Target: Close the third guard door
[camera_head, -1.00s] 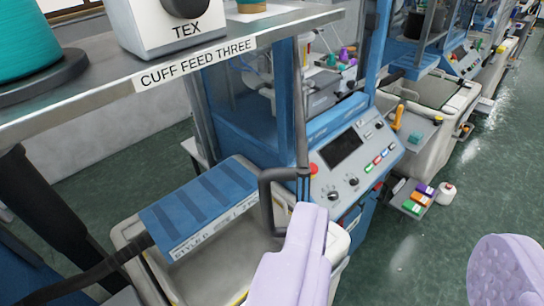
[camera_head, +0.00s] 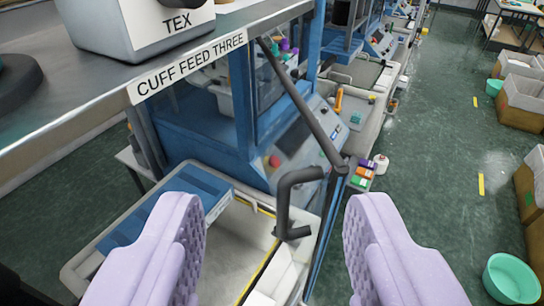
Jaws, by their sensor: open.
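The third guard door (camera_head: 302,108) stands swung out from the blue machine beside the "CUFF FEED THREE" label (camera_head: 190,65). Its dark top rail runs from the machine towards me, and its blue free edge drops down on the right. The panel looks clear. A black bent handle (camera_head: 284,205) sticks out on the door's left side. My gripper (camera_head: 275,225) is open and empty, with lilac padded fingers at left and right. The handle shows between the fingers, apart from both; how far ahead it is, I cannot tell.
A pale bin (camera_head: 85,265) with a blue slatted cover (camera_head: 150,215) stands below the door. A grey shelf (camera_head: 60,125) with a grey box (camera_head: 135,30) crosses the upper left. Open green floor (camera_head: 430,170) lies right, with a mint tub (camera_head: 512,278) at the edge.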

